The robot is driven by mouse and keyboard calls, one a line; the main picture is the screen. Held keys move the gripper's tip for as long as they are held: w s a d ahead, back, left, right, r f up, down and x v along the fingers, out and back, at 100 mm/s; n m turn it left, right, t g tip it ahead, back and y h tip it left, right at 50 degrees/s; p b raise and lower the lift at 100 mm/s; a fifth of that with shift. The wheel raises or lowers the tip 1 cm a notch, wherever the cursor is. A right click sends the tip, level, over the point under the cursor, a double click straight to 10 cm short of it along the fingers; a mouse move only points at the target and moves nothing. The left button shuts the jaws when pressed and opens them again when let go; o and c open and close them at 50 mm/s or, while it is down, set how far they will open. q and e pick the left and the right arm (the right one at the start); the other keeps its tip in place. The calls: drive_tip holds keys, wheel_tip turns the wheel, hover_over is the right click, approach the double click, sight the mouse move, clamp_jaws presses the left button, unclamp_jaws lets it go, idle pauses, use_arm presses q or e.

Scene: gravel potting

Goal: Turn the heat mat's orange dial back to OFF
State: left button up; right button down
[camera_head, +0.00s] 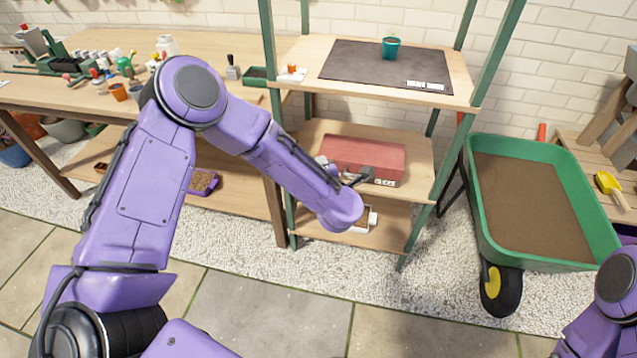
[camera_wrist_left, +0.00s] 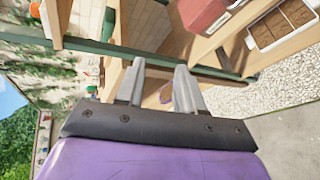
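The heat mat (camera_head: 345,62) is a dark flat sheet on the shelf's top board, with a small teal pot (camera_head: 391,47) standing on it. The orange dial (camera_head: 292,67) sits on a small white box at the mat's left; its setting is too small to read. My left gripper (camera_wrist_left: 160,68) is open and empty, its two grey fingers apart. In the head view it is partly hidden by my wrist, in front of the middle shelf and below the dial. The dial is not discernible in the left wrist view. My right gripper is out of view.
A red box (camera_head: 362,158) lies on the middle shelf close to my left gripper. Green shelf posts (camera_head: 270,60) stand near my left arm. A green wheelbarrow (camera_head: 482,225) of soil stands at right. A workbench (camera_head: 60,93) with pots and bottles is at left.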

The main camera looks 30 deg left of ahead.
use_arm(q)
drive_tip(key=shift+s+d+f+m+h, duration=0.2)
drive_tip(key=shift+s+f+m+h, duration=0.2)
drive_tip(key=shift+s+f+m, duration=0.8)
drive_tip(key=shift+s, duration=0.1)
